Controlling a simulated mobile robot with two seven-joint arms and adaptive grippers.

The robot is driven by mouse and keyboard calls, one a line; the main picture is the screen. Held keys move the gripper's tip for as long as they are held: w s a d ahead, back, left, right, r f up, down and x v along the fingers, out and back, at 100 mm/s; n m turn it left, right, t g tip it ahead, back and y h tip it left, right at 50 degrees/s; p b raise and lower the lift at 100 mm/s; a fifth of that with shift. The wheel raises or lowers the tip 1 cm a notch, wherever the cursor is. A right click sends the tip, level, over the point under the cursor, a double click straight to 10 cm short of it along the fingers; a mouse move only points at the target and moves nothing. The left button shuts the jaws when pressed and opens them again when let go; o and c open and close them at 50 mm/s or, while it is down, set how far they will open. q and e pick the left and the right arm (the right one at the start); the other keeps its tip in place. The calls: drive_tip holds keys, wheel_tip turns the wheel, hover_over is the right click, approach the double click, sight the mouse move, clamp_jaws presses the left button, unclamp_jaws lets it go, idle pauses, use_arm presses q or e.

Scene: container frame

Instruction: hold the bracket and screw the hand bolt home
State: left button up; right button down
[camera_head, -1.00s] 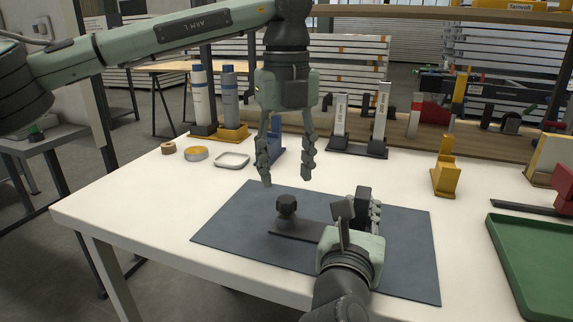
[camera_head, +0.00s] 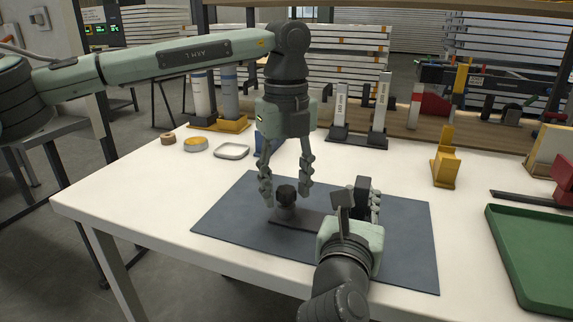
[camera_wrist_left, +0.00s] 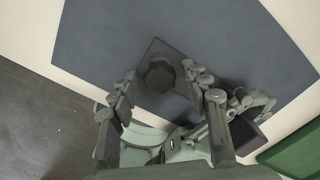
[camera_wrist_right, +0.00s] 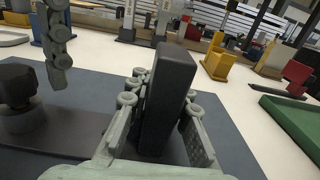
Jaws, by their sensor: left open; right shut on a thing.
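The dark bracket (camera_head: 312,220) lies on the blue-grey mat (camera_head: 400,262). Its upright end (camera_wrist_right: 167,98) stands between my right fingers. My right gripper (camera_head: 364,200) is shut on it. The black hand bolt (camera_head: 286,194) stands upright at the bracket's left end; its round knob shows from above in the left wrist view (camera_wrist_left: 159,75). I cannot tell how deep the bolt sits. My left gripper (camera_head: 286,194) is open and points down, with its fingers either side of the knob and a gap on each side. One left finger shows beside the knob in the right wrist view.
A green tray (camera_head: 497,255) is at the table's right. A yellow fixture (camera_head: 445,165) stands behind the mat. A tape roll (camera_head: 168,138), a yellow-topped tin (camera_head: 195,144) and a shallow dish (camera_head: 232,151) are at the back left. The white table's front left is clear.

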use_arm(q)
drive_tip(key=shift+f, duration=1.15)
use_arm(e)
drive_tip(key=shift+f, duration=0.2)
